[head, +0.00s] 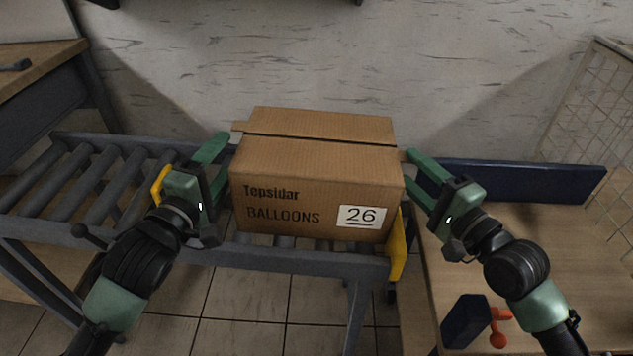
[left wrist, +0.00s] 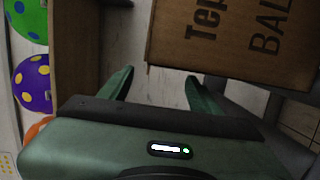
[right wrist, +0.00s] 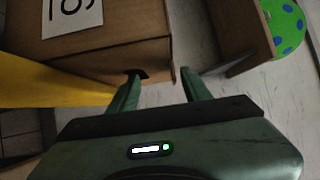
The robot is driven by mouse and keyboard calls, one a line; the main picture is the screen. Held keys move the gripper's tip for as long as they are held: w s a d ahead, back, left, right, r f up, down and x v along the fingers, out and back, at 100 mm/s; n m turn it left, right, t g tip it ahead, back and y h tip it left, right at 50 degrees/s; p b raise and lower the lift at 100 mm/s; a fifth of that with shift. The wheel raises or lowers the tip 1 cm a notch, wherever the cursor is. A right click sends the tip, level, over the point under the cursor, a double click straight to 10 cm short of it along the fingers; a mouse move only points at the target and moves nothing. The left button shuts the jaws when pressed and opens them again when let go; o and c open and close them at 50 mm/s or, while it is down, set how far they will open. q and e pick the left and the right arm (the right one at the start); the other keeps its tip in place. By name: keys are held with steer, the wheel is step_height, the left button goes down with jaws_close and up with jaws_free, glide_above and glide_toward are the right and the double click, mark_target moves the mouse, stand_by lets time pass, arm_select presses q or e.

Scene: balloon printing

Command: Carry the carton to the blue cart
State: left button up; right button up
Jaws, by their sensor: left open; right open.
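The brown carton (head: 318,185), marked "Tepsidar BALLOONS" with a white 26 label, sits upright on the right end of a roller conveyor (head: 300,258). It also shows in the left wrist view (left wrist: 225,40) and the right wrist view (right wrist: 110,45). My left gripper (head: 226,150) is open at the carton's left side, with nothing between its fingers (left wrist: 158,82). My right gripper (head: 408,165) is open at the right side; one finger is near a dark hand hole (right wrist: 138,75), contact unclear. I cannot identify the blue cart for certain.
A wooden surface (head: 540,240) with a dark blue panel (head: 530,183) at its back stands right of the conveyor. A yellow bracket (head: 397,248) rises beside the carton's right front corner. A wire mesh (head: 605,130) is at far right. Tiled floor (head: 250,310) lies in front.

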mark_target(396, 155)
arm_select(q)
steer(key=x, duration=0.5)
steer(key=shift+w, duration=0.3)
arm_select(e)
steer(key=x, duration=0.5)
steer(key=shift+w+a, duration=0.15)
steer(key=shift+w, duration=0.1)
arm_select(q)
steer(key=shift+c, duration=0.3)
arm_select(e)
steer(key=shift+c, duration=0.2)
arm_select(q)
steer(key=c, duration=1)
arm_select(e)
steer(key=c, duration=1)
arm_select(q)
jaws_close()
arm_select(e)
jaws_close()
